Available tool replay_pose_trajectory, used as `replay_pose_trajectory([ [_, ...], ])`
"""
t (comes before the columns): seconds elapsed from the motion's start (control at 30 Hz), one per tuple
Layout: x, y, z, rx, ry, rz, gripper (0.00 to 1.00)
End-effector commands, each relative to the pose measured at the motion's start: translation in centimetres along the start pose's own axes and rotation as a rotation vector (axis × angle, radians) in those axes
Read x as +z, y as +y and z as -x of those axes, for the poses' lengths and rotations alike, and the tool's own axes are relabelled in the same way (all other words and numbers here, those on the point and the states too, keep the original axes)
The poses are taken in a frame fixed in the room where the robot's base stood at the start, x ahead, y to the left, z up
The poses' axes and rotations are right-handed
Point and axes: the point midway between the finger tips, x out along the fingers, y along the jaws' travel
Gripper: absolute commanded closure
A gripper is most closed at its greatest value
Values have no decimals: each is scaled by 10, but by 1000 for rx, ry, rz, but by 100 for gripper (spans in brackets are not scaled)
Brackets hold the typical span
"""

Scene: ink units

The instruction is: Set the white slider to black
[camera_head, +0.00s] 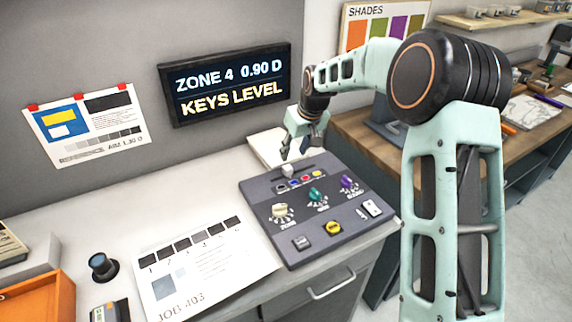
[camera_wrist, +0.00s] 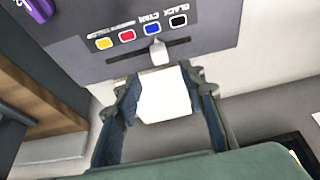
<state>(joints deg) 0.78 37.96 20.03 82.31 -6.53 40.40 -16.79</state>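The white slider knob (camera_head: 288,170) stands in a dark slot near the back edge of the grey control panel (camera_head: 262,198). In the wrist view the knob (camera_wrist: 159,53) lines up closest with the blue mark (camera_wrist: 153,29), labelled CYAN. The black mark (camera_wrist: 178,20), labelled BLACK, is to its right, towards the slot's end. My gripper (camera_head: 295,150) is above the panel's back edge. In the wrist view my gripper (camera_wrist: 165,90) has its fingers apart, with the knob beyond the tips and apparently untouched. A white surface shows between the fingers.
A wall display (camera_head: 228,84) reads "ZONE 4 0.90 D, KEYS LEVEL".

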Motion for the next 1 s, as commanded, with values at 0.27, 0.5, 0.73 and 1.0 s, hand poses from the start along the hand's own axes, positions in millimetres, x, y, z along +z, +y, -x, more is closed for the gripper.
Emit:
replay_pose_trajectory([
  [0.27,0,-1,-51,-1,-2,0,62],
  [0.5,0,-1,-82,0,0,2,62],
  [0.73,0,0,-91,0,1,2,62],
  [1.0,0,0,-91,1,1,2,68],
])
